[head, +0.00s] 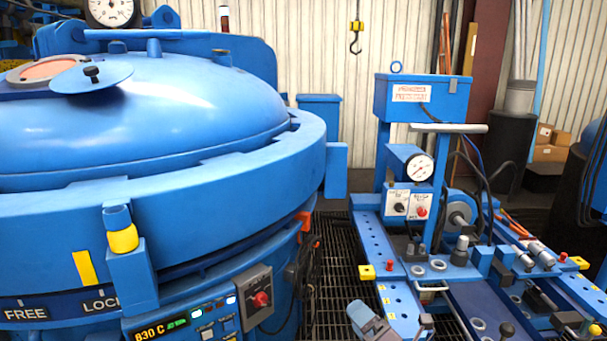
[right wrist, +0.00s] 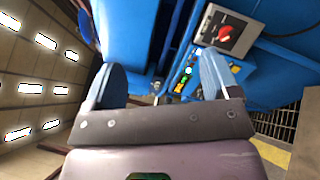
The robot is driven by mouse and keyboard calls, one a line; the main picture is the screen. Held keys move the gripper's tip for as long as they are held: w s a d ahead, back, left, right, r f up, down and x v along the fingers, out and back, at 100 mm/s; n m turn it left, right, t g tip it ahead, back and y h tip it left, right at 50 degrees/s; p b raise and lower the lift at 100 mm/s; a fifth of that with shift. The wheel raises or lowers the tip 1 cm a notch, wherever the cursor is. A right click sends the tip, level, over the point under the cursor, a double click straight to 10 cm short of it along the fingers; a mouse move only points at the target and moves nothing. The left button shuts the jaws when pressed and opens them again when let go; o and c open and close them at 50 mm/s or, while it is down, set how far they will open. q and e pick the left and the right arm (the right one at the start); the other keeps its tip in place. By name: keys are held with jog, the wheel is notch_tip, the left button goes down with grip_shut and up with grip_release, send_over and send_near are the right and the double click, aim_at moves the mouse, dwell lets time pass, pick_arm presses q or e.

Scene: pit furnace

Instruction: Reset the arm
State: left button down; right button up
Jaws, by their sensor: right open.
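My right gripper (head: 360,312) shows at the bottom edge of the head view, right of the blue furnace (head: 180,215). In the right wrist view its two blue fingers stand wide apart, and the gripper (right wrist: 158,80) is open with nothing between them. Beyond the fingers are the furnace's blue side and its control panel (right wrist: 190,68). The fingers look apart from both. My left gripper is in neither view.
A blue bench (head: 375,235) with a gauge (head: 418,167) stands at right. Dark floor grating (head: 335,255) lies between. A hook (head: 355,40) hangs behind.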

jog(key=s+d+f+m+g+h+b, duration=0.25)
jog(key=s+d+f+m+h, duration=0.3)
jog(key=s+f+m, duration=0.65)
jog(key=s+d+f+m+g+h+b, duration=0.2)
jog(key=s+d+f+m+h+b, duration=0.3)
jog(key=s+f+m, duration=0.6)
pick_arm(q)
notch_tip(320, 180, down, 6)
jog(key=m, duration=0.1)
pick_arm(e)
jog(key=s+d+m+g, duration=0.2)
jog(key=s+d+m, duration=0.2)
jog(key=s, duration=0.8)
pick_arm(q)
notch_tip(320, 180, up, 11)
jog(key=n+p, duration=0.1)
jog(key=p, duration=1.3)
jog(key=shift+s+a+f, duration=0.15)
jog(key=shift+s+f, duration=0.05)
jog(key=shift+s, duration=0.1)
pick_arm(e)
notch_tip(320, 180, up, 11)
jog(key=d+m, duration=0.1)
jog(key=shift+w+t+h, duration=0.15)
jog(key=shift+t+h, duration=0.2)
jog(key=shift+t, duration=0.1)
jog(key=shift+d, duration=0.1)
